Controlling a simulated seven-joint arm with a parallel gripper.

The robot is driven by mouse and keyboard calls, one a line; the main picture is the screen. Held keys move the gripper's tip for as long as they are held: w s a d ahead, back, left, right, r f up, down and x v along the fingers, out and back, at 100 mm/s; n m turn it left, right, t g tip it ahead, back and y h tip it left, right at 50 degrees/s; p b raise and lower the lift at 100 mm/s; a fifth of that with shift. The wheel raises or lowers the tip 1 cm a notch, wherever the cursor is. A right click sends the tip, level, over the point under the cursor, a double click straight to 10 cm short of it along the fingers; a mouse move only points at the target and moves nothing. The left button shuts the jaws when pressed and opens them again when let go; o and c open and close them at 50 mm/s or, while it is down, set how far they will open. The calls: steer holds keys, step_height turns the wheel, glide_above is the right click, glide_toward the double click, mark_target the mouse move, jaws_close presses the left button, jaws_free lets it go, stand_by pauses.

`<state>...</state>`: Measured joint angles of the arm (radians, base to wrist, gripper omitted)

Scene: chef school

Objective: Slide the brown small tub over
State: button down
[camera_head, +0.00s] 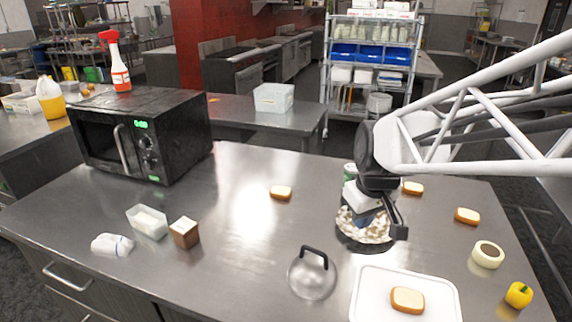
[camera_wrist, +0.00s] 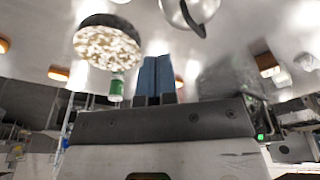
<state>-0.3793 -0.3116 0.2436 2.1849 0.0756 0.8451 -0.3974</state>
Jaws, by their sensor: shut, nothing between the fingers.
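The brown small tub (camera_head: 184,233) stands upright on the steel counter, left of centre in the head view, with a pale top. It is just right of a clear container (camera_head: 148,222). My gripper (camera_head: 368,220) is far to its right, over a dark round pan (camera_head: 350,242) of pale pieces. Its blue fingers, also in the wrist view (camera_wrist: 156,75), are together and empty. The pan (camera_wrist: 107,47) shows beside them there. A small brown and pale thing (camera_wrist: 268,66) at the right of the wrist view may be the tub; I cannot tell.
A white bag (camera_head: 112,244) lies left of the tub. A glass lid (camera_head: 312,274) and a white board (camera_head: 370,300) with bread (camera_head: 407,300) lie in front of my gripper. A microwave (camera_head: 142,135) stands at the back left. The counter between tub and lid is clear.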

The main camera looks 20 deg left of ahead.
steer(key=a+f+n, duration=0.3)
steer(key=a+f, duration=0.1)
steer(key=a, duration=0.8)
steer(key=w+a+f+n+g, duration=0.1)
steer(key=a+f+n, duration=0.2)
steer(key=a, duration=0.9)
steer(key=w+a+f+n, duration=0.1)
steer(key=a+f+n, duration=0.2)
steer(key=a+f, duration=0.4)
steer(key=a, duration=0.5)
steer(key=shift+a+f+n+g+y, duration=0.2)
steer(key=shift+n+g+y, duration=0.1)
steer(key=shift+g, duration=0.1)
steer(key=shift+w, duration=0.1)
